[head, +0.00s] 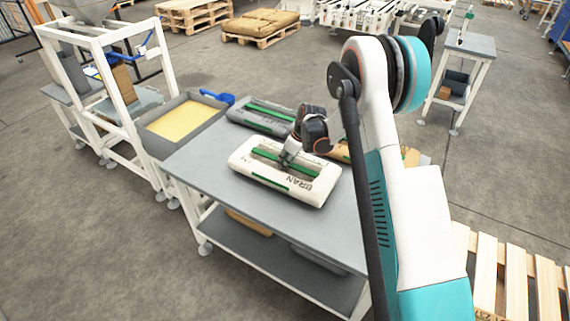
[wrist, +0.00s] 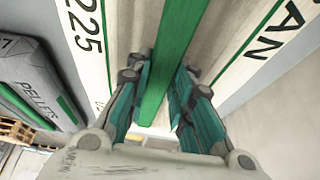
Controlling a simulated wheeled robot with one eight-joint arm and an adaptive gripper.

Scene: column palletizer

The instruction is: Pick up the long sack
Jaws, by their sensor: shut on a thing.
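A long white sack (head: 312,187) marked BRAN, with green bands, lies on the grey table in the head view. It fills the top of the wrist view (wrist: 218,35). My gripper (head: 286,160) is over the middle of the sack. In the wrist view my gripper (wrist: 160,88) has its fingers on both sides of the raised green strip and is shut on the sack there. The fingertips are partly hidden. I cannot see a gap between sack and table.
A grey sack (head: 262,115) marked PELLETS lies behind it, and a tan sack (head: 341,151) is partly hidden by my arm. A grey tray (head: 211,101) with a yellow filling stands at the back left. The table's front-left corner (head: 205,175) is bare.

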